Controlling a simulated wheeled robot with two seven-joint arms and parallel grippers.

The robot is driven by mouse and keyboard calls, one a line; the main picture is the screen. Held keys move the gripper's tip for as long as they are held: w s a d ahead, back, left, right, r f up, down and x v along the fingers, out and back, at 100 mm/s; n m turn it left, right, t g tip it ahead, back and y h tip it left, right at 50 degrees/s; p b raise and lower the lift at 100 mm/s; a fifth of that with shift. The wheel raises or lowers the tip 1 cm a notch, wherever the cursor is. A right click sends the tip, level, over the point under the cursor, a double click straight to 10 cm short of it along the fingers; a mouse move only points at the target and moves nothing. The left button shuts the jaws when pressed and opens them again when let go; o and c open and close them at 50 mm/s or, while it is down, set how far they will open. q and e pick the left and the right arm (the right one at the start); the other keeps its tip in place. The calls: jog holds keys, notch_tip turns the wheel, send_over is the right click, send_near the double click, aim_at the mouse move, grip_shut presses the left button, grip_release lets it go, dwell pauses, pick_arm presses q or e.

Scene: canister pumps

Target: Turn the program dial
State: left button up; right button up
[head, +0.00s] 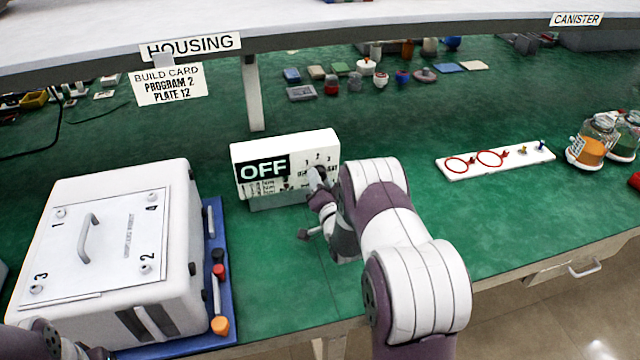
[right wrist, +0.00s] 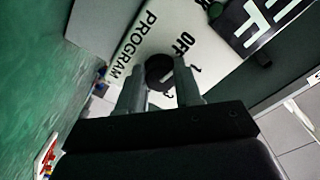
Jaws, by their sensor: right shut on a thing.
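The white controller box (head: 285,150) stands on the green bench with a black display (head: 262,168) that reads OFF. In the right wrist view its white panel (right wrist: 150,38) carries the words PROGRAM and OFF and some numbers around a dark round program dial (right wrist: 159,70). My right gripper (head: 318,180) is at the right part of the box's front. In the right wrist view its two fingers (right wrist: 160,82) are on either side of the dial, shut on it. The gripper hides part of the panel in the head view. My left gripper is out of view.
A white housing (head: 120,235) with a numbered, handled plate stands on a blue tray (head: 215,250) at the left. A build card (head: 168,85) reads PROGRAM 2, PLATE 12. A white strip with red rings (head: 495,160) and jars (head: 592,142) are at the right.

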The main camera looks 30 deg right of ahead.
jog(key=shift+f+n, duration=0.2)
jog(key=shift+n, duration=0.4)
jog(key=o, duration=1)
jog(key=shift+r, duration=0.1)
jog(key=shift+o, duration=0.2)
jog(key=shift+s, duration=0.15)
jog(key=v, duration=1.2)
jog(key=shift+s+a+b, duration=0.15)
jog(key=shift+s+b, duration=0.1)
jog(key=shift+b, duration=0.05)
jog(key=shift+r+n, duration=0.1)
jog(key=shift+n, duration=0.2)
